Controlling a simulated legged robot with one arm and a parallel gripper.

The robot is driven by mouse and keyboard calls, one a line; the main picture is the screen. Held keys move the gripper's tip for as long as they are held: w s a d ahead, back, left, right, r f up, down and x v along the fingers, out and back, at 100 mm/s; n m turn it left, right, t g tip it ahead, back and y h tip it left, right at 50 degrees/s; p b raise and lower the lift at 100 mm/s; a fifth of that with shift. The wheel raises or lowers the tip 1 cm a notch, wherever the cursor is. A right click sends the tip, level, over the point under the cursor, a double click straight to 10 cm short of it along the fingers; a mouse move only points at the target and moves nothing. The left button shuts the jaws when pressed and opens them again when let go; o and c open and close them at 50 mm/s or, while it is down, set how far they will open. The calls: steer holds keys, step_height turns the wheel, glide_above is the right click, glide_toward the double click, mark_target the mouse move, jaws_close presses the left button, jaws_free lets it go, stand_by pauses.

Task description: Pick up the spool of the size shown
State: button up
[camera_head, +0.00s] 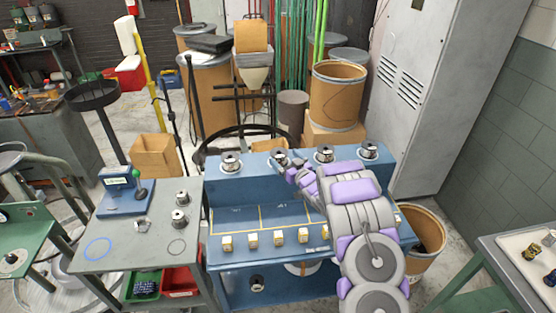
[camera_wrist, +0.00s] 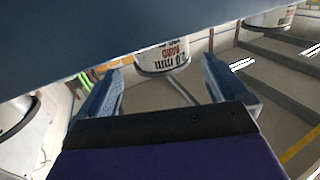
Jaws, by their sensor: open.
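Several metal spools with white labels stand along the top ledge of the blue bench (camera_head: 300,185), among them a far-left spool (camera_head: 231,162), a second spool (camera_head: 279,157), a third spool (camera_head: 324,153) and a far-right spool (camera_head: 369,150). My gripper (camera_head: 288,170) is at the second spool. In the wrist view its blue fingers (camera_wrist: 162,68) are open, one on each side of a spool (camera_wrist: 163,58) whose label shows "mm" and red lettering; I cannot tell contact. A blue box with a small screen (camera_head: 118,178) stands on the left green table; its text is too small to read.
Small labelled blocks (camera_head: 252,240) line the bench's lower front. Neighbouring spools show at the wrist view's left (camera_wrist: 17,115) and upper right (camera_wrist: 270,18). Cardboard drums (camera_head: 337,95) stand behind.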

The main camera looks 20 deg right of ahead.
mark_target(277, 151)
steer(key=shift+w+d, duration=0.2)
steer(key=shift+w, duration=0.75)
steer(key=w, duration=0.1)
steer(key=w+a+b, duration=0.1)
steer(key=w, duration=0.2)
steer(key=shift+a+f+b, duration=0.2)
steer(key=shift+a+b, duration=0.05)
steer(key=shift+b, duration=0.05)
steer(key=shift+w+r, duration=0.1)
steer(key=shift+w, duration=0.35)
steer(key=shift+d, duration=0.1)
steer(key=shift+c, duration=0.7)
steer(key=c, duration=1.2)
